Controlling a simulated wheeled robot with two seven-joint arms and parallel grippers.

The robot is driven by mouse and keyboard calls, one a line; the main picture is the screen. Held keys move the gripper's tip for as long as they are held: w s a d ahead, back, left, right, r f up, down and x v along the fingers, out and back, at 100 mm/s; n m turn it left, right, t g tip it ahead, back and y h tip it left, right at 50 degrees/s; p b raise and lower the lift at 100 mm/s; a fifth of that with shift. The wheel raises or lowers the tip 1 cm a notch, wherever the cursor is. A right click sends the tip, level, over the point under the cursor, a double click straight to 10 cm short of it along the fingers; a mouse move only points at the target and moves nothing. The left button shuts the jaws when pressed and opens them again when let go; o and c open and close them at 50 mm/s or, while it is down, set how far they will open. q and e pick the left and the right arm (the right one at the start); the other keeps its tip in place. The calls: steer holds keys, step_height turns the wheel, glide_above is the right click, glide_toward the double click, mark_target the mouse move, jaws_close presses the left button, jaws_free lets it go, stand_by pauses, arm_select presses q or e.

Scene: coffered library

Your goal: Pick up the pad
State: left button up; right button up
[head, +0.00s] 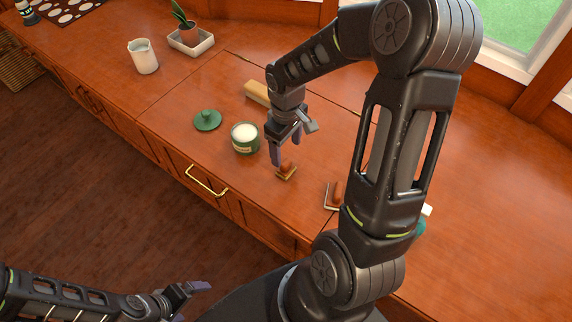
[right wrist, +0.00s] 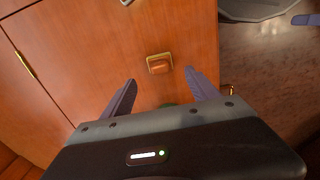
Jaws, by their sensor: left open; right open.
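A small pad (head: 286,171) with a rounded brown top and a pale gold base lies on the wooden counter (head: 230,95), near its front edge. It also shows in the right wrist view (right wrist: 159,64), just beyond the fingertips and roughly centred between them. My right gripper (head: 287,152) is open and empty, pointing down above the pad; I see no contact. The right wrist view shows its two fingers (right wrist: 161,79) spread apart. My left gripper (head: 193,300) is open and empty, low at the bottom of the head view, away from the counter top.
A green jar (head: 245,138) with white contents stands left of the pad, with a green lid (head: 207,120) beyond. A wooden block (head: 258,92) lies behind. Another brown-topped tool (head: 334,195) is partly hidden by my right arm. A white mug (head: 143,57) and potted plant (head: 188,34) stand farther back.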

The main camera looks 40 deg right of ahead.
mark_target(286, 162)
steer(key=shift+f, duration=1.3)
steer(key=shift+f, duration=0.1)
step_height(286, 162, down, 5)
steer(key=shift+b, duration=0.75)
steer(key=shift+c, duration=0.3)
steer(key=c, duration=1.4)
step_height(286, 162, up, 10)
steer(key=shift+r+p, duration=0.1)
steer(key=shift+p, duration=0.9)
